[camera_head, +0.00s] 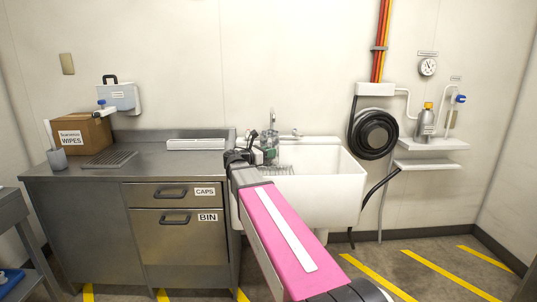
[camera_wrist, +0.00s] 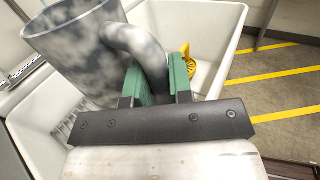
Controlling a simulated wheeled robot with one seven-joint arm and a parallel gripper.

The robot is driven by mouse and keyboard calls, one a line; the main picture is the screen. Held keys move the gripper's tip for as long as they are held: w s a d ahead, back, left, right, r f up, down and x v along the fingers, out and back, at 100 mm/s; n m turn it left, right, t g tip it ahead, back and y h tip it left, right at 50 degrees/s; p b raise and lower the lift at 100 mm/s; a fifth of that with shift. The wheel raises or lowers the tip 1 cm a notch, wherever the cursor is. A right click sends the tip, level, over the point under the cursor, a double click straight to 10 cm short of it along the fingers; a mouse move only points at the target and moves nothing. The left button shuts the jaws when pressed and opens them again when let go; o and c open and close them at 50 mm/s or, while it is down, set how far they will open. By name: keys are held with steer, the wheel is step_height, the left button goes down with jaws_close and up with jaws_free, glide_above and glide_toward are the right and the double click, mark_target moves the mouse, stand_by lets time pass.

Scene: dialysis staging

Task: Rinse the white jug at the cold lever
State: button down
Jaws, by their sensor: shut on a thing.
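My gripper (camera_wrist: 160,85) has its green fingers shut on the curved handle of a jug (camera_wrist: 70,50), in the wrist view. The jug looks mottled grey and white, and its wide mouth is near the top of that view. It is held over the white sink (camera_wrist: 225,40). In the head view my gripper (camera_head: 268,150) is at the left part of the sink (camera_head: 310,205), in front of the tap (camera_head: 272,118). The jug is mostly hidden there. A lever (camera_head: 290,134) shows beside the tap, but its hot or cold marking is not readable.
A yellow object (camera_wrist: 187,55) shows at the sink in the wrist view. A steel counter (camera_head: 145,158) with a cardboard box (camera_head: 88,125) is at left. A black hose reel (camera_head: 375,134) and shelf (camera_head: 434,144) are at right. Yellow stripes mark the floor.

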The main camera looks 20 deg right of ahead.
steer(key=shift+w+d+f, duration=0.35)
steer(key=shift+w+d, duration=0.5)
steer(key=shift+w, duration=0.65)
steer(key=shift+w+d+f, duration=0.3)
steer(key=shift+w+d, duration=0.55)
steer(key=shift+w, duration=0.65)
steer(key=shift+w+d+f, duration=0.35)
steer(key=shift+w+d, duration=0.5)
steer(key=shift+w, duration=0.65)
steer(key=shift+s+d, duration=0.2)
steer(key=shift+d, duration=0.05)
steer(key=shift+s+d, duration=0.15)
steer(key=shift+d, duration=0.1)
